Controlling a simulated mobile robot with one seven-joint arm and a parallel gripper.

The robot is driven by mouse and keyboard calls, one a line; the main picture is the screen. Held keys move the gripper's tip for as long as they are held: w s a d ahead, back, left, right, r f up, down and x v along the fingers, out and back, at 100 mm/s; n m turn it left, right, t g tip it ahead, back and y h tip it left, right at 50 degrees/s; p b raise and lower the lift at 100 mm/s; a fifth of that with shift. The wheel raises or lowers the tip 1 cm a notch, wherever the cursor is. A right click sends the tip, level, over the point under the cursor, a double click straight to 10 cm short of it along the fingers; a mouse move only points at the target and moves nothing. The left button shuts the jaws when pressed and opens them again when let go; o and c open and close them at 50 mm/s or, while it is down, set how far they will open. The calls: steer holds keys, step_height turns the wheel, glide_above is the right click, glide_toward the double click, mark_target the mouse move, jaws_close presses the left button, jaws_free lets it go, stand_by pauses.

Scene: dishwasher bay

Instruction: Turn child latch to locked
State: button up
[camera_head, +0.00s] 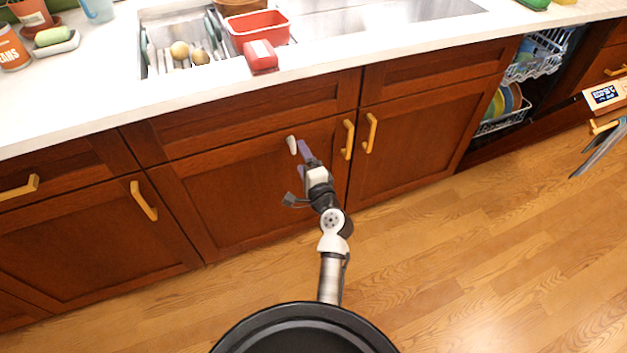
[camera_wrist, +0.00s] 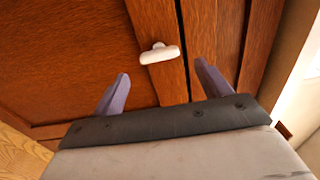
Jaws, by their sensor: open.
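The child latch (camera_head: 291,145) is a small white piece on the upper part of the cabinet door (camera_head: 250,190) under the sink, left of that door's yellow handle. In the wrist view the latch (camera_wrist: 159,54) shows as a white bar on a short stem, lying nearly crosswise with a slight tilt. My gripper (camera_head: 302,150) is close to the door, just right of the latch in the head view. In the wrist view its two purple fingers (camera_wrist: 160,80) are spread wide, with the latch beyond the tips and between their lines. Nothing is between the fingers.
Yellow handles (camera_head: 348,139) and (camera_head: 370,133) stand out from the doors right of my gripper. The white countertop (camera_head: 330,62) overhangs above. The open dishwasher (camera_head: 510,105) with racks is at the right. The wooden floor (camera_head: 440,260) is clear.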

steer(key=b+v, duration=0.1)
steer(key=v, duration=0.7)
steer(key=shift+s, duration=0.4)
steer(key=shift+w+r, duration=0.1)
